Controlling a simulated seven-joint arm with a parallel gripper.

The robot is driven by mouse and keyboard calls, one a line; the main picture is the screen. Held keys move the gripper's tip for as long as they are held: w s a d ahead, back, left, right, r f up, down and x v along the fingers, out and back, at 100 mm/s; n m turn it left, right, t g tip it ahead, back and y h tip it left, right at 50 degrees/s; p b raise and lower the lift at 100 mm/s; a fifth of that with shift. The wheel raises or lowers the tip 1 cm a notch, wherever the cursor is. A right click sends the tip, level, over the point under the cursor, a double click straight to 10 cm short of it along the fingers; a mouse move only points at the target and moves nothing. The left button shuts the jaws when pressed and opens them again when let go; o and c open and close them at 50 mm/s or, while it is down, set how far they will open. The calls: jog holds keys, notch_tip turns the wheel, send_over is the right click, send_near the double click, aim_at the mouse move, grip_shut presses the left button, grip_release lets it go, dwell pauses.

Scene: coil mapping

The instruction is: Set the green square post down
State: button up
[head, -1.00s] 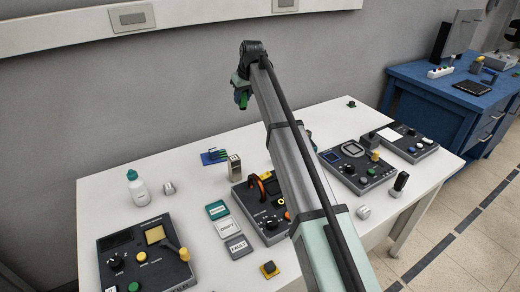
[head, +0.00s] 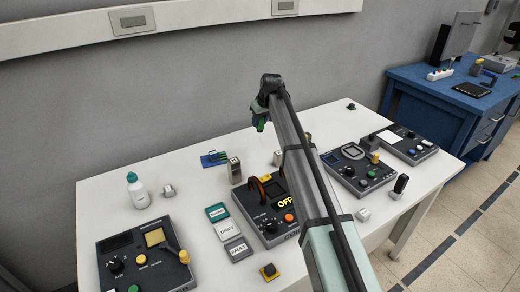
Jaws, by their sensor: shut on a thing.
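My gripper (head: 262,112) is at the far end of my arm, raised over the back middle of the white table. It is shut on the green square post (head: 261,125), whose lower part shows below the jaws. The post appears clear of the table. The jaws are small and partly hidden by the wrist, so the exact hold is unclear.
In front are a dark panel reading OFF (head: 268,222) and several label cards (head: 228,230). My arm hides table to the right.

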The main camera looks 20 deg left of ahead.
jog(key=shift+f, duration=5)
jog(key=shift+f, duration=0.15)
jog(key=o, duration=1.1)
jog(key=v, duration=1.2)
jog(key=shift+r, duration=0.2)
